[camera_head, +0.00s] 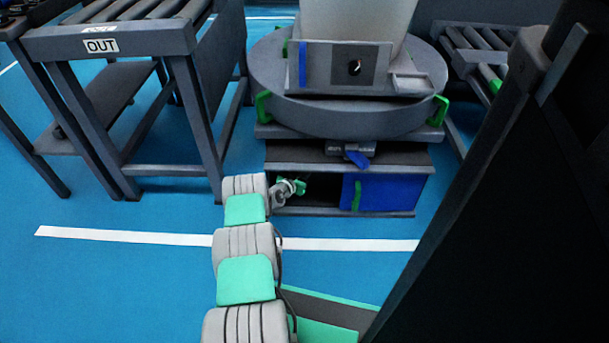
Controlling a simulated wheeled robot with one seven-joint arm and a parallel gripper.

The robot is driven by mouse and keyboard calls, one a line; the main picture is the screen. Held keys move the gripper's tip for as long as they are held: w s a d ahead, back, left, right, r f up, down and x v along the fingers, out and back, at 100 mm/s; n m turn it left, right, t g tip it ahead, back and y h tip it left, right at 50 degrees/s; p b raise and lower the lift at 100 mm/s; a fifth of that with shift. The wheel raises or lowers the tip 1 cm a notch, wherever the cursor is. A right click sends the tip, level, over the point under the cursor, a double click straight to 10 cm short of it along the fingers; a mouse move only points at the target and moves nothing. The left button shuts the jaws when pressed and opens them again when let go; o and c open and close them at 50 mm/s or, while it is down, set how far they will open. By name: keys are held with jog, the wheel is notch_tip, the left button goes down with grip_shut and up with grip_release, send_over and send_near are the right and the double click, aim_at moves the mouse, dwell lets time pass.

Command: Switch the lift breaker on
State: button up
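My arm reaches forward to a low grey cabinet (400,213) under a round turntable. A blue door panel (391,193) with a green handle (357,196) covers the right part of the cabinet front. The left part is a dark opening (325,190). My gripper (301,187) is at the left side of this opening, left of the door panel. It is small and dark here, so its fingers and anything between them cannot be made out. I cannot make out a breaker switch; the cabinet's inside is in shadow and partly hidden by my arm's end.
The turntable (340,118) has green brackets and carries a pale object (357,18). A blue lever (358,159) sits above the cabinet. A grey roller stand marked OUT (110,45) is at left, another roller conveyor (475,50) at right. Blue floor (110,290) is clear at front left.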

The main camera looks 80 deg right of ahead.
grip_shut()
jog(key=shift+s, duration=0.1)
jog(key=shift+s+d+n+t+y, duration=0.1)
jog(key=shift+s+n+t+y, duration=0.35)
jog(key=shift+n+t, duration=1.3)
jog(key=shift+s+d+n+t+y, duration=0.15)
jog(key=shift+s+n+t, duration=0.6)
jog(key=shift+n+t, duration=0.95)
jog(key=shift+s+d+n+t+y, duration=0.1)
jog(key=shift+s+n+t+y, duration=0.35)
jog(key=shift+n+t, duration=1.25)
jog(key=shift+s+m+t, duration=0.1)
jog(key=shift+m+t, duration=0.15)
jog(key=shift+t, duration=0.2)
